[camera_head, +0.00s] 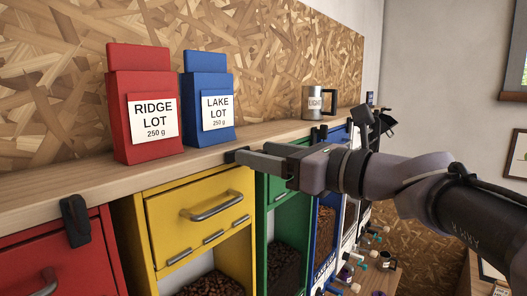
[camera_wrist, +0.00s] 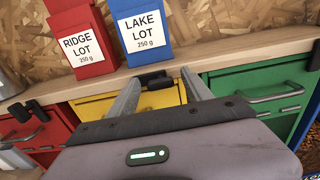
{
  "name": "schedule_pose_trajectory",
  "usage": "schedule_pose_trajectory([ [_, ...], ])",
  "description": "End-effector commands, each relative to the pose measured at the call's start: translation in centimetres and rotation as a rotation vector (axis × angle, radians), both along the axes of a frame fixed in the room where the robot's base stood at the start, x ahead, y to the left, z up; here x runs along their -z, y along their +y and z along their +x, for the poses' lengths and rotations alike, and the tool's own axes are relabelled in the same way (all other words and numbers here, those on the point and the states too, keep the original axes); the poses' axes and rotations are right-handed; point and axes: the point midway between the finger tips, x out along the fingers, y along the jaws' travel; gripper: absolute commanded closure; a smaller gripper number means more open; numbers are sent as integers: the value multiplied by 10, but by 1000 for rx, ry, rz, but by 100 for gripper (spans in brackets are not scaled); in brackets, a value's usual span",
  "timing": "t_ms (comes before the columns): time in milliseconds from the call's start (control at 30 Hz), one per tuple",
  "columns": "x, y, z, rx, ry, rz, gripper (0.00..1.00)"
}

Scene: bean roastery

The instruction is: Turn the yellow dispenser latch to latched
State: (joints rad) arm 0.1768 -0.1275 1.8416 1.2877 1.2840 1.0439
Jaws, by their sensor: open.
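The yellow dispenser (camera_head: 185,222) has a closed yellow front with a grey bar handle, and it also shows in the wrist view (camera_wrist: 97,108). Its black latch (camera_wrist: 156,81) sits at the counter edge above that front and appears to lie sideways rather than hang down. In the head view my gripper largely hides the latch. My gripper (camera_head: 250,152) is at the counter edge, at the upper right of the yellow front. In the wrist view its two grey fingers (camera_wrist: 160,88) are open, with the latch between their tips; contact cannot be told.
A red bag (camera_head: 140,105) and a blue bag (camera_head: 208,100) stand on the wooden counter (camera_head: 60,188). The red dispenser's black latch (camera_head: 75,221) hangs down over its front. A green dispenser (camera_wrist: 268,88) adjoins on the right. A mug (camera_head: 314,103) stands farther along.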

Motion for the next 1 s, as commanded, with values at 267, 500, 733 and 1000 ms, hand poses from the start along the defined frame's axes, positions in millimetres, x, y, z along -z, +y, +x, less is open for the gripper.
schedule_pose_trajectory([
  [267,0,0,0,0,0,0,79],
  [500,0,0,0,0,-3,-2,100],
  [733,2,0,-1,0,-53,-39,100],
  [1000,5,0,-2,0,-214,-163,100],
])
